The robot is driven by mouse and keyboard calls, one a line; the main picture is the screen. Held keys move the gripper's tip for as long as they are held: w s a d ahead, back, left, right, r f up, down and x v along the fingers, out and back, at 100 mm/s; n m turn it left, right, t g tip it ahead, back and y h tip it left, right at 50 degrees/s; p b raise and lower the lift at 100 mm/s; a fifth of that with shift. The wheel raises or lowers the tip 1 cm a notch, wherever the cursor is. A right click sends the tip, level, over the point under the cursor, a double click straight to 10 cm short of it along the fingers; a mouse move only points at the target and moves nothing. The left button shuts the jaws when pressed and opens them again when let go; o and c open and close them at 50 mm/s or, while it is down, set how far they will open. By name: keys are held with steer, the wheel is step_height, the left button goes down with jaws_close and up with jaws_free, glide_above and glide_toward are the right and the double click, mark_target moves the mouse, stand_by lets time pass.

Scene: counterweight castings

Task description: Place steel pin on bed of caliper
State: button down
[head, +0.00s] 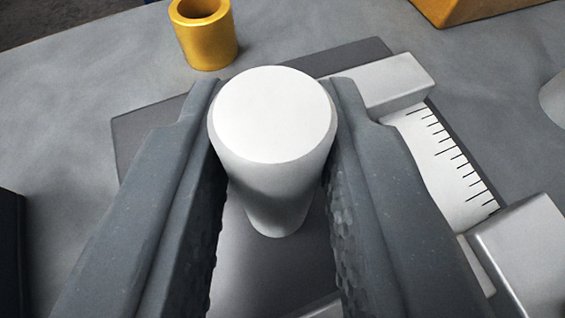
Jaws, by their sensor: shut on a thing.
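My gripper (275,140) is shut on the steel pin (272,115), a pale, smooth cylinder held between the two dark textured fingers. The pin's round top faces the camera and its lower end narrows away downward. The caliper (440,150) lies to the right, with a scale of black marks, a pale block at its upper end and another at the lower right. A dark grey flat plate (150,128) shows behind and below the fingers. I cannot tell whether the pin's lower end touches the surface below it. The fingers hide part of the plate and caliper.
A yellow-gold hollow cylinder (204,35) stands at the back, left of centre. A yellow block (470,8) is at the top right. A dark object (12,255) is at the left edge, and a pale rounded thing (555,100) at the right edge.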

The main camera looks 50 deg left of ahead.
steer(key=shift+f, duration=0.2)
steer(key=c, duration=1.3)
jaws_free()
steer(key=shift+o, duration=0.2)
steer(key=shift+r, duration=0.1)
steer(key=shift+s+d+r, duration=0.1)
steer(key=shift+s+d, duration=0.05)
steer(key=shift+d, duration=0.1)
steer(key=v, duration=1.1)
steer(key=shift+s+d, duration=0.1)
steer(key=shift+s, duration=0.1)
